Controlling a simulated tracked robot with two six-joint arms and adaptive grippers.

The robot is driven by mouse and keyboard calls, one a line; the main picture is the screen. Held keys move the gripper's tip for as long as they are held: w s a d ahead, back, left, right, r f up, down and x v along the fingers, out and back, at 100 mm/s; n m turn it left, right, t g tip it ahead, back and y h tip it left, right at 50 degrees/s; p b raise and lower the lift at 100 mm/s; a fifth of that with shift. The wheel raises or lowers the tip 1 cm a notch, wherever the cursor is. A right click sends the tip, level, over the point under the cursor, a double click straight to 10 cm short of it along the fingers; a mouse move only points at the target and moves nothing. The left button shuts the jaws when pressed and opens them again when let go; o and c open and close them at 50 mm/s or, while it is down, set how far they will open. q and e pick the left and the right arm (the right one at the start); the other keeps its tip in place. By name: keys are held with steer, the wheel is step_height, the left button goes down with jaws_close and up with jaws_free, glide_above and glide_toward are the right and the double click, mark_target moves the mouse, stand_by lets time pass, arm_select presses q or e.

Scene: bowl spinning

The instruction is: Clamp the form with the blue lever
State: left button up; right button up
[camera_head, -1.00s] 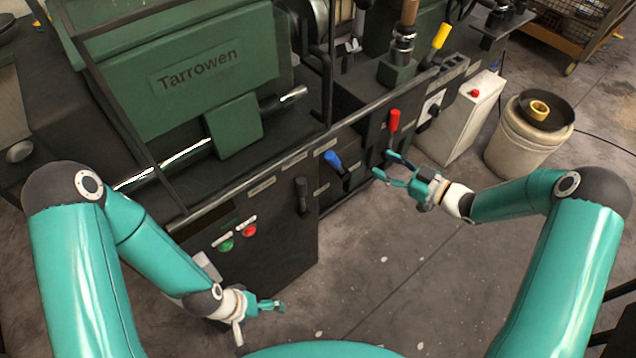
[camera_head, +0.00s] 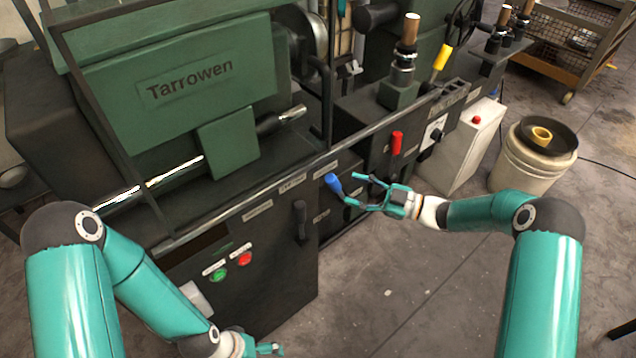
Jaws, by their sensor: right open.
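The blue lever (camera_head: 333,183) sticks out of the dark front panel of the green lathe, its knob pointing up and left. My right gripper (camera_head: 352,189) is open just to the right of the blue lever, its fingers pointing left toward it. One fingertip appears close to the lever's shaft; I cannot tell whether they touch. My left gripper (camera_head: 272,349) is low at the bottom edge in front of the cabinet, partly cut off, away from the lever. The form is not clearly seen.
A red lever (camera_head: 397,143) and a yellow lever (camera_head: 441,57) stand right of the blue one. A black lever (camera_head: 300,219) hangs to its left, above green (camera_head: 218,274) and red (camera_head: 244,258) buttons. A white bucket (camera_head: 535,158) stands right. The floor in front is clear.

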mark_target(338, 185)
steer(key=x, duration=0.6)
steer(key=shift+a, duration=0.1)
